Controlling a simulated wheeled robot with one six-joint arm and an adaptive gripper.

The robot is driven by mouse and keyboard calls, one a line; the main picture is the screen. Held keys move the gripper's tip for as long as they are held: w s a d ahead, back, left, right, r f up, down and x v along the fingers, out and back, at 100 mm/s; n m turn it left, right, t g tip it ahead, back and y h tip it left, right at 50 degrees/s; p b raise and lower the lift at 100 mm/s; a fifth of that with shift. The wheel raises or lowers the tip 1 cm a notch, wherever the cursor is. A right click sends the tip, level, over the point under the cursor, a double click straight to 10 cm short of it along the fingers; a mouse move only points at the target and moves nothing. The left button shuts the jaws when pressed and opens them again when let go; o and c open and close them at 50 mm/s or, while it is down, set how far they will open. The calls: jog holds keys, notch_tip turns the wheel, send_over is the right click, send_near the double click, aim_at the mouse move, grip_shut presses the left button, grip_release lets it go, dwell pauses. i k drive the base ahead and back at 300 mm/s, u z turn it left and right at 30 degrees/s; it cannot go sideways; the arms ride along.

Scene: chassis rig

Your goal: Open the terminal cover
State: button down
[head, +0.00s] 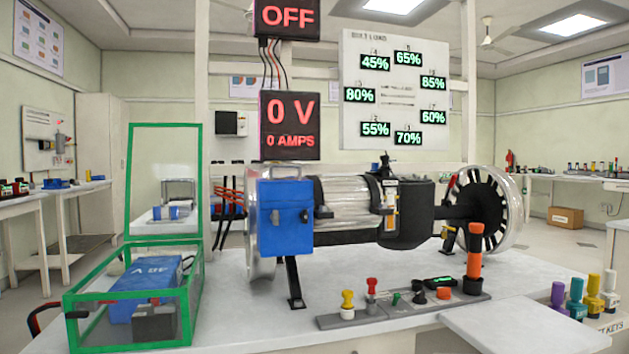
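A blue box-shaped cover (287,229), which looks like the terminal cover, sits on the left end of the motor rig (340,205) in the head view. It looks closed, with small dark fittings on its front and a dark knob at its right edge. What is behind it is hidden. My gripper is not in the head view.
A green-framed clear case (190,301) stands at left with its lid (165,128) raised, holding a blue battery (145,287). A control strip (415,303) with coloured knobs and an upright orange-and-black handle (474,250) lies in front. Displays read OFF, 0 V and 0 AMPS.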

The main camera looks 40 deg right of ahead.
aim_at(270, 189)
jog(key=u, duration=0.15)
jog(key=k, duration=0.15)
jog(key=z, duration=1.1)
